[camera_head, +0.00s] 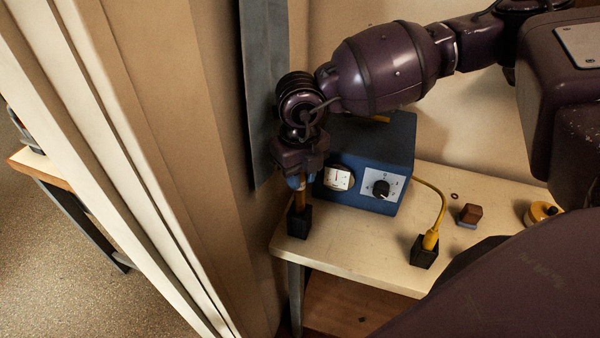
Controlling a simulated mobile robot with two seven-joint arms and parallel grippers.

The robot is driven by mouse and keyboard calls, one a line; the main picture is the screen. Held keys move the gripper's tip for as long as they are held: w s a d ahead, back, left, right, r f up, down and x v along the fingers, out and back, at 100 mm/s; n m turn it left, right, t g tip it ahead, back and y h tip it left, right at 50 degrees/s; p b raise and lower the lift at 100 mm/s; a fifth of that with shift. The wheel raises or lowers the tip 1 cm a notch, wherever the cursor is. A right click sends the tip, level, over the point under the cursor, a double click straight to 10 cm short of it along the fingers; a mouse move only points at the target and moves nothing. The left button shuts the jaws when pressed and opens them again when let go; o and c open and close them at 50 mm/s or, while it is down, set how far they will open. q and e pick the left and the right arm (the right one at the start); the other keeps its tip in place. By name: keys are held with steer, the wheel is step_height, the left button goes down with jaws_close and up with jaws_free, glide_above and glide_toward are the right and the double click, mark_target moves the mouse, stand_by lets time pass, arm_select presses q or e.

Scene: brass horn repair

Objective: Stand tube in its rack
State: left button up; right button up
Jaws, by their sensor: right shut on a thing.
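My right gripper (297,180) points down at the left end of the bench and is shut on the upper part of an upright brown-orange tube (300,200). A small black block with an upright shape (299,222), which looks like the rack, stands on the bench's left edge directly below. The tube's lower end meets the block's top or goes into it; I cannot tell how deep. The tube's top is hidden by the gripper, where a bit of blue shows. My left gripper is not in view.
A blue meter box (396,150) stands close to the right of my gripper. A yellow plug with a cable sits in another black block (423,252). A brown brush-like block (470,214) and a yellow round thing (541,212) lie further right. The bench front (340,250) is clear.

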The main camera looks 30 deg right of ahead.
steer(key=shift+r, duration=0.1)
jaws_close()
step_height(320, 180, up, 10)
steer(key=p, duration=0.4)
steer(key=shift+p, duration=0.4)
stand_by(0.6)
steer(key=shift+s, duration=0.1)
